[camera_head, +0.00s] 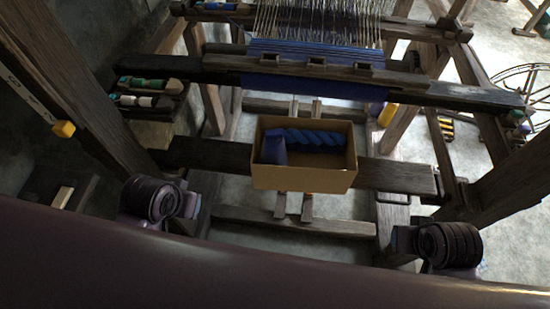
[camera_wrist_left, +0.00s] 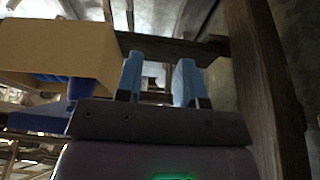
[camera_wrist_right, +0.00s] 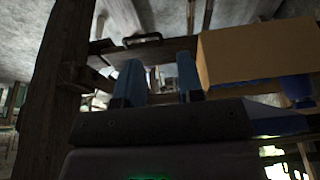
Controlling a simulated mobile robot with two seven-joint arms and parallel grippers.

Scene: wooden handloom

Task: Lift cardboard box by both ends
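An open cardboard box (camera_head: 303,179) sits upright on the dark wooden bench beam (camera_head: 395,176) in the middle of the head view. It holds a blue braided yarn bundle (camera_head: 318,138) and a dark blue piece (camera_head: 274,148). My left gripper (camera_wrist_left: 158,80) is open and empty in the left wrist view, with the box (camera_wrist_left: 60,48) beside it on the left. My right gripper (camera_wrist_right: 160,80) is open and empty in the right wrist view, with the box (camera_wrist_right: 255,48) beside it on the right. Neither gripper's fingers show clearly in the head view.
The loom's blue cloth (camera_head: 312,88) and breast beam (camera_head: 440,95) lie behind the box. Thick wooden posts stand at the left (camera_head: 75,75) and right (camera_head: 510,185). A tray of spools (camera_head: 150,100) is at the upper left. The beam is bare on both sides of the box.

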